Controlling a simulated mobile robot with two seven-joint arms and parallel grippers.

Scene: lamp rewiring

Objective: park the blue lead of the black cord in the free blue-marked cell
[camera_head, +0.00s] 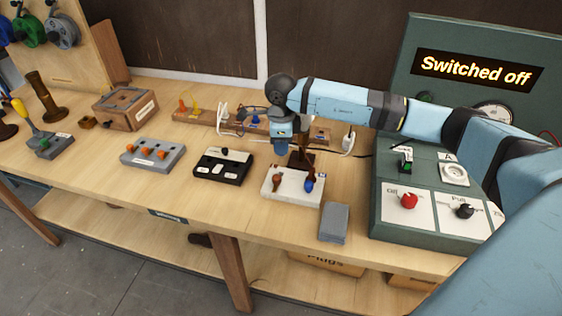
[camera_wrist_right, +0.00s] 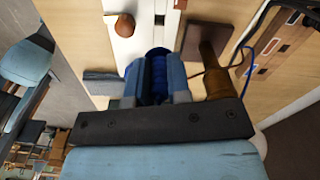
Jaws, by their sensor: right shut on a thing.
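My right gripper (camera_head: 283,149) comes in from the right and hangs over the back of the white block. In the right wrist view its jaws (camera_wrist_right: 157,90) are shut on a blue ribbed piece (camera_wrist_right: 157,70). I cannot tell if this is the blue lead's end. A blue wire (camera_wrist_right: 247,62) runs at the right of that view. A wooden strip (camera_wrist_right: 272,45) there carries white, red and blue marks; it also shows at the back of the bench (camera_head: 320,135). A black cord (camera_head: 362,155) lies near the green console. My left gripper is not in view.
The white block (camera_head: 272,192) bears a brown knob and a blue one. A brown post (camera_wrist_right: 210,65) on a dark base stands close beside my jaws. A grey block (camera_head: 334,222) and the green console (camera_head: 408,229) lie to the right.

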